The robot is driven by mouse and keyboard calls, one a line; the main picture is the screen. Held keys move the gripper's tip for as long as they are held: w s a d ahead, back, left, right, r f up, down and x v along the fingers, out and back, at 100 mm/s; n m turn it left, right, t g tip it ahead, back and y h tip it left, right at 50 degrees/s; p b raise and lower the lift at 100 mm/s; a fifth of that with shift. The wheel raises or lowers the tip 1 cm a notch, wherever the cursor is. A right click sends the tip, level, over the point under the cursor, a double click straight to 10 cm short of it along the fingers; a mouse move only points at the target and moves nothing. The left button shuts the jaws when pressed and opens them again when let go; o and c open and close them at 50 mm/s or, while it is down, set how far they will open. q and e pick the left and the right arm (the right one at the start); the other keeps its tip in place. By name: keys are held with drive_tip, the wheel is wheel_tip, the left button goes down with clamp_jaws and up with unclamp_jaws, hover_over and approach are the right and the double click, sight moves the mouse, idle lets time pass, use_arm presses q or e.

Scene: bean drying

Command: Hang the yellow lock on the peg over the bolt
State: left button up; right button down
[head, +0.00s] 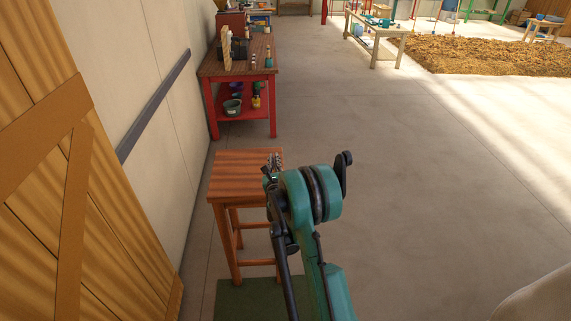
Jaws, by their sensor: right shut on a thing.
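My right gripper (272,166) is at the far right corner of the wooden stool (238,172), over or beside its top. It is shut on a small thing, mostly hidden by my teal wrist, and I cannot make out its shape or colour. I cannot pick out the yellow lock for certain. A wooden door (50,150) with a diagonal brace fills the left side, but no bolt or peg shows on it. My left gripper is out of view.
A red workbench (222,106) stands against the left wall behind the stool, with pots on its lower shelf. A dark rail (155,105) runs along the wall. A green mat (240,300) lies at the stool's foot. The concrete floor at right is clear.

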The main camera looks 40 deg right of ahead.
drive_tip(key=w+f+b, duration=0.1)
drive_tip(key=w+a+f, duration=0.1)
drive_tip(key=f, duration=0.1)
drive_tip(key=w+a+f+b, duration=0.1)
drive_tip(key=f, duration=0.1)
drive_tip(key=shift+w+f+b, duration=0.15)
drive_tip(key=shift+w+b, duration=0.15)
drive_tip(key=shift+b, duration=0.05)
drive_tip(key=shift+f, duration=0.4)
drive_tip(key=c, duration=1.7)
unclamp_jaws()
